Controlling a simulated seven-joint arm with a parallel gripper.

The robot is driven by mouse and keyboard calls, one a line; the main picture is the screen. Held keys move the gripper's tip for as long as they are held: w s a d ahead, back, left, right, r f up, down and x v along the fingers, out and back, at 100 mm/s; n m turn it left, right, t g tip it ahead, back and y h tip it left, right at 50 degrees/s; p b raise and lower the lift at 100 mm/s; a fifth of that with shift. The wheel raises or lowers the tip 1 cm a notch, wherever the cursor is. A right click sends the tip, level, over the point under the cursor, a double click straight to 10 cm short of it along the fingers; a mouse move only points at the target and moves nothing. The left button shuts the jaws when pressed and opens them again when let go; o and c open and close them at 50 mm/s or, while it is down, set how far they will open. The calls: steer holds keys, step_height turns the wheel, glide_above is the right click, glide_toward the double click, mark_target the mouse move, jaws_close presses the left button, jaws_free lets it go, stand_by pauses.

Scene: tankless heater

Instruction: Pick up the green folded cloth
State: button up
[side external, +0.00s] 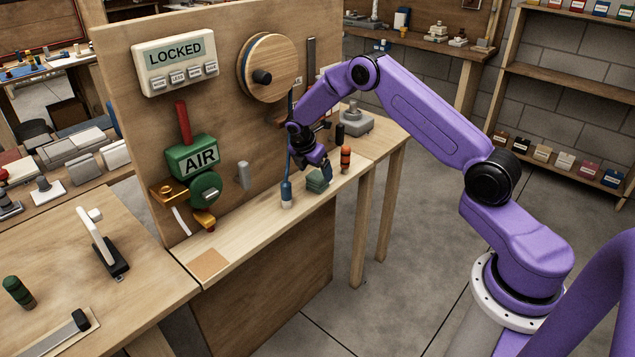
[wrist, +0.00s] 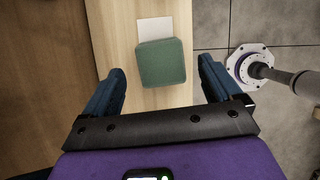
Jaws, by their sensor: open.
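The green folded cloth (side external: 318,182) is a small square stack on the narrow wooden ledge, in the middle of the side view. In the wrist view the cloth (wrist: 162,63) lies flat, ahead of and between my two blue fingers. My gripper (side external: 309,166) is just above the cloth in the side view, pointing down. In the wrist view my gripper (wrist: 160,85) is open, with one finger to each side of the cloth and nothing held. Whether the fingertips reach down to the cloth's height is hard to tell.
A white card (wrist: 155,28) lies beside the cloth. The upright panel with the green AIR valve (side external: 195,158) rises behind the ledge (side external: 240,235).

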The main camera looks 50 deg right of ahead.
mark_target(317, 175)
steer(key=x, duration=0.4)
steer(key=shift+c, duration=0.3)
steer(key=c, duration=1.2)
